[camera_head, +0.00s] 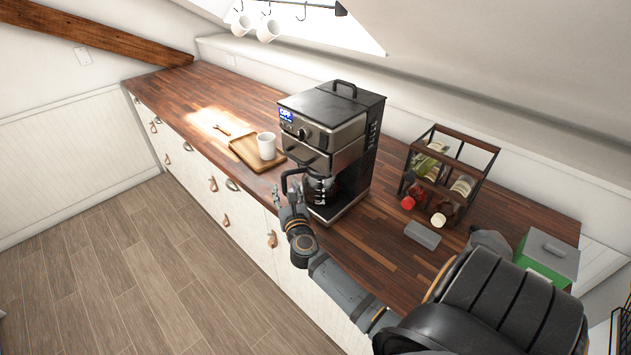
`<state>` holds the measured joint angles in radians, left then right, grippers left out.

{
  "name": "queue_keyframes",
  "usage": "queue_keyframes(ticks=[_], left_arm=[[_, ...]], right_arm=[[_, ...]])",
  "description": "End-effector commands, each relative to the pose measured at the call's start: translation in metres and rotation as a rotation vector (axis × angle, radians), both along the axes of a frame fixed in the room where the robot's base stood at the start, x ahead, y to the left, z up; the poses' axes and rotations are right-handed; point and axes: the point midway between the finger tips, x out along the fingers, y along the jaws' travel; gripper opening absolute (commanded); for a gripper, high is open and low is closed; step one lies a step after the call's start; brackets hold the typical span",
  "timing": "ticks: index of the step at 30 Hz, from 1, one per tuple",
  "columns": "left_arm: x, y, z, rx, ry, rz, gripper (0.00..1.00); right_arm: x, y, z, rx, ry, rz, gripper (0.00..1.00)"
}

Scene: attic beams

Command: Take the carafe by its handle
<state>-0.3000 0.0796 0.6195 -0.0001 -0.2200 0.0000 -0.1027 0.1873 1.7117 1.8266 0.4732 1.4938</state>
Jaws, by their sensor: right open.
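The glass carafe (319,188) stands inside the black and steel coffee maker (335,130) on the wooden counter. Its black handle (285,180) sticks out to the left, towards the counter's front edge. My right gripper (288,197) is open, just below and in front of the handle. Its fingers point up towards the handle, and I cannot tell whether they touch it. My right arm comes in from the lower right and partly covers the area in front of the machine. My left gripper is not in view.
A wooden tray (243,152) with a white mug (266,146) is left of the machine. A rack (451,170) with bottles, a grey block (422,235) and a green and grey box (547,256) are on the right. The counter's far left is mostly clear.

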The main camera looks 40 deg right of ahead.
Motion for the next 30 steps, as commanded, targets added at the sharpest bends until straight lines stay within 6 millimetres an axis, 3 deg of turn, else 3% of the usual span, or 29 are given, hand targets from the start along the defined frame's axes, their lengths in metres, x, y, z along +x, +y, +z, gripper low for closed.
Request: queue_keyframes(ticks=[4,12,21,30], left_arm=[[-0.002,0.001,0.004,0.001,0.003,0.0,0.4],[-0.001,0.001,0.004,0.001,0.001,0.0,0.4],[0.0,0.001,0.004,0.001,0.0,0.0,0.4],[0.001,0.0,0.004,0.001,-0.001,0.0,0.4]], right_arm=[[0.019,-0.009,0.0,-0.001,0.0,0.0,0.43],[0.022,-0.011,-0.001,-0.001,0.0,0.0,0.43],[0.022,-0.01,0.0,-0.001,0.0,0.0,0.02],[0.023,-0.01,0.002,-0.007,-0.002,0.001,0.0]])
